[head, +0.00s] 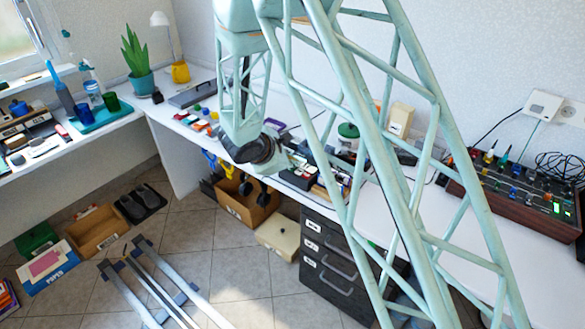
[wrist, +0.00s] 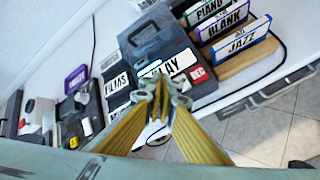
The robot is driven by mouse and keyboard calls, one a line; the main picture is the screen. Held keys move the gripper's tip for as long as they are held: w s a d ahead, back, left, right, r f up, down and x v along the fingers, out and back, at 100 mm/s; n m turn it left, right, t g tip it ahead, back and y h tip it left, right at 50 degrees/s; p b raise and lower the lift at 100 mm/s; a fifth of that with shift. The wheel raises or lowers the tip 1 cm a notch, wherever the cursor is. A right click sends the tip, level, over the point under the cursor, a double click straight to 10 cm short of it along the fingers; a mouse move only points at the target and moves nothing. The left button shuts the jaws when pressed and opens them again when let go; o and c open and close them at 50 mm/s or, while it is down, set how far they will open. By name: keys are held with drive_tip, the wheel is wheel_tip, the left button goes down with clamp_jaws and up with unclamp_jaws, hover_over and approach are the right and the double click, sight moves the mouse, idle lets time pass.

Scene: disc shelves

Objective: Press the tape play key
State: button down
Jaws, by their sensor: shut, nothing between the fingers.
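The tape machine (wrist: 155,45) is a dark grey box on the white worktop in the wrist view. A white key label reading "PLAY" (wrist: 180,63) is on its near edge, its first letter partly covered by my fingertips. A red "REC" label (wrist: 198,73) sits just right of it. My gripper (wrist: 160,88) has yellow fingers with grey tips, shut and empty, right in front of the play label. I cannot tell whether the tips touch the key. In the head view my wrist hides most of this area.
Cases labelled "JAZZ" (wrist: 243,38) and "BLANK" (wrist: 222,20) stand in a wooden rack to the right. A "FILMS" box (wrist: 117,84) is close on the left. The worktop edge and tiled floor (wrist: 262,130) lie below. Dark drawers (head: 335,262) stand under the worktop.

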drive_tip(key=shift+r, duration=0.55)
drive_tip(key=shift+r, duration=0.15)
drive_tip(key=shift+r+p, duration=1.1)
drive_tip(key=shift+r, duration=1.3)
